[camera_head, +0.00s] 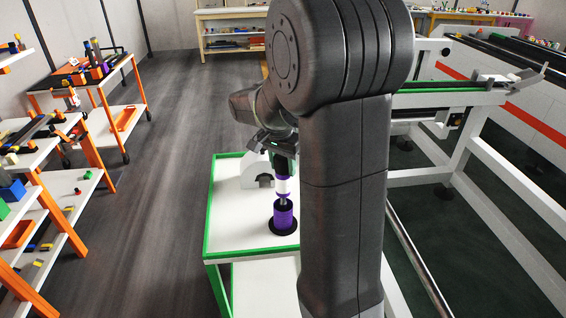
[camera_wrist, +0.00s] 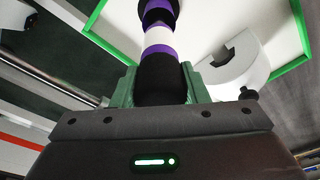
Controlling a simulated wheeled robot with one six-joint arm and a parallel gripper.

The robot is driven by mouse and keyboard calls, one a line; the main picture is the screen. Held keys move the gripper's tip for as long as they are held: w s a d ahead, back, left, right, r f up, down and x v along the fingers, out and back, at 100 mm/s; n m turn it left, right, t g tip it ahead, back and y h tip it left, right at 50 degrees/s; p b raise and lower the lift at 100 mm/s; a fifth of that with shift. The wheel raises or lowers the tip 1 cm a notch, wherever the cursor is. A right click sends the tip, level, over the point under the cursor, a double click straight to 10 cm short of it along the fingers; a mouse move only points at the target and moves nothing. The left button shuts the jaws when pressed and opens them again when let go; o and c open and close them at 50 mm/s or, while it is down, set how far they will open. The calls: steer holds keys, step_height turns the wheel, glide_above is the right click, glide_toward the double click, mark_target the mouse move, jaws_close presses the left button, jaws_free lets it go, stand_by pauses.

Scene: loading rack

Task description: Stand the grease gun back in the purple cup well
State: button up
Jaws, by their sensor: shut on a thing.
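The purple cup well (camera_head: 284,220) stands on a dark round base on the white top of a green-edged cart in the head view. The grease gun (camera_head: 282,187), with white and purple bands and a narrow grey end pointing down, is upright directly above the cup. Its lower end meets the cup's mouth in the picture; I cannot tell how far inside it is. My gripper (camera_head: 275,148) is shut around the gun's dark upper part. In the wrist view the gun (camera_wrist: 158,38) runs from between my green fingers (camera_wrist: 160,85) toward the cup, whose mouth is hidden.
A white bracket with a notch (camera_head: 256,171) stands on the cart (camera_head: 232,233) close behind the gun; it also shows in the wrist view (camera_wrist: 238,68). My arm hides the cart's right side. A white conveyor frame (camera_head: 470,150) is at right, and loaded orange shelves (camera_head: 60,190) at left.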

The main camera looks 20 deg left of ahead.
mark_target(283, 185)
steer(key=shift+f+b, duration=2.25)
steer(key=shift+f, duration=1.4)
steer(key=o, duration=1.1)
steer(key=shift+c, duration=0.2)
steer(key=r, duration=0.4)
steer(key=s+r, duration=0.1)
steer(key=r, duration=0.4)
steer(key=s+r, duration=0.1)
steer(key=r, duration=0.3)
steer(key=shift+a+r+b, duration=0.15)
steer(key=shift+r+b, duration=0.15)
steer(key=shift+b, duration=0.1)
